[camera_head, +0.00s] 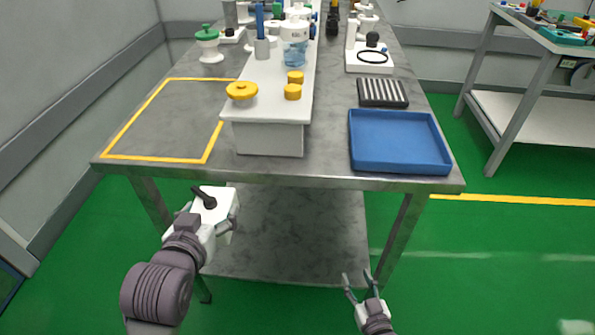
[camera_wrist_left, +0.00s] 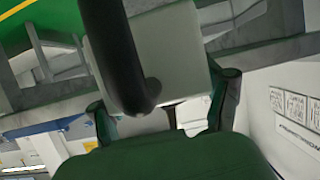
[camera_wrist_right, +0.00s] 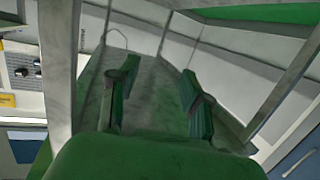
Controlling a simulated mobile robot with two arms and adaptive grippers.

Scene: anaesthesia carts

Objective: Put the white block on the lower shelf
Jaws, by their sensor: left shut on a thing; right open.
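The white block (camera_head: 217,203) has a black handle-like post on it. My left gripper (camera_head: 222,224) is shut on the block, in front of the table's left front, below the tabletop edge. In the left wrist view the block (camera_wrist_left: 168,62) sits between the fingers of the gripper (camera_wrist_left: 168,100), with the black post crossing it. The lower shelf (camera_head: 290,235) is a grey metal sheet under the table, bare where I see it. Whether the block touches the shelf I cannot tell. My right gripper (camera_head: 358,284) is open and empty at the shelf's front right; its fingers also show in the right wrist view (camera_wrist_right: 158,95).
The tabletop (camera_head: 330,172) overhangs the shelf, with metal legs (camera_head: 402,238) at the corners. On top are a blue tray (camera_head: 398,142), a white riser (camera_head: 270,138) with yellow knobs and a black ribbed rack (camera_head: 383,93). A second table (camera_head: 535,115) stands at right.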

